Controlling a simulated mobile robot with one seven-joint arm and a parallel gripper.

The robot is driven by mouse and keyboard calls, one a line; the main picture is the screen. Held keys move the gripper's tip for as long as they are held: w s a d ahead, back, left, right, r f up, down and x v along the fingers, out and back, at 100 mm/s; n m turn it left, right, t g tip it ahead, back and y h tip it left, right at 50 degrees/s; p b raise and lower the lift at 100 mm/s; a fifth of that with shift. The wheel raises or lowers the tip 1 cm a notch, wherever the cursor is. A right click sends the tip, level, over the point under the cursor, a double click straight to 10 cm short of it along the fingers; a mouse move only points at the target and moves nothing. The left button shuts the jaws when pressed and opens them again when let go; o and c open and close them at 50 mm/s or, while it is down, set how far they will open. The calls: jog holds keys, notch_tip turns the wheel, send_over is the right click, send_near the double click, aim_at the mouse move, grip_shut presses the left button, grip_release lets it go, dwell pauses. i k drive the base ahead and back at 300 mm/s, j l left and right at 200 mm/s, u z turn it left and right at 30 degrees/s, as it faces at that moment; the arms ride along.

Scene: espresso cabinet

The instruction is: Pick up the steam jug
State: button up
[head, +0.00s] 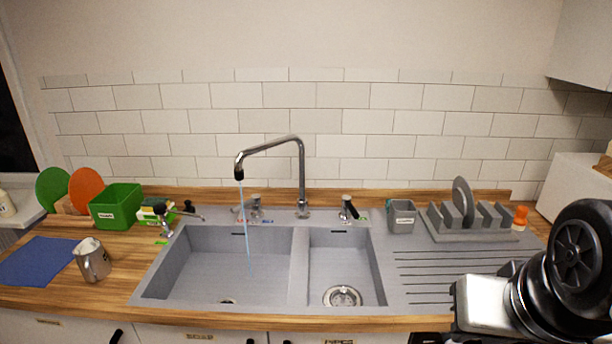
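The steam jug (92,261) is a small silver metal pitcher. It stands upright on the wooden counter at the left, just right of a blue mat (40,261) and left of the sink. The top of it is open and its handle is hard to make out. At the lower right, black rounded parts and a pale block that look like my own arm show close to the camera. My gripper's fingers cannot be made out there, and nothing of mine is near the jug.
The grey double sink (160,272) fills the middle; water runs from its tall tap (302,180). Behind the jug are a green box (117,208) and orange (87,190) and green (50,189) discs. A plate rack (470,236) and grey cup (402,217) stand right. Counter between jug and sink is clear.

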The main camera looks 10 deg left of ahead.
aim_at(93, 263)
jog(key=j, duration=3.2)
jog(key=k+z, duration=0.05)
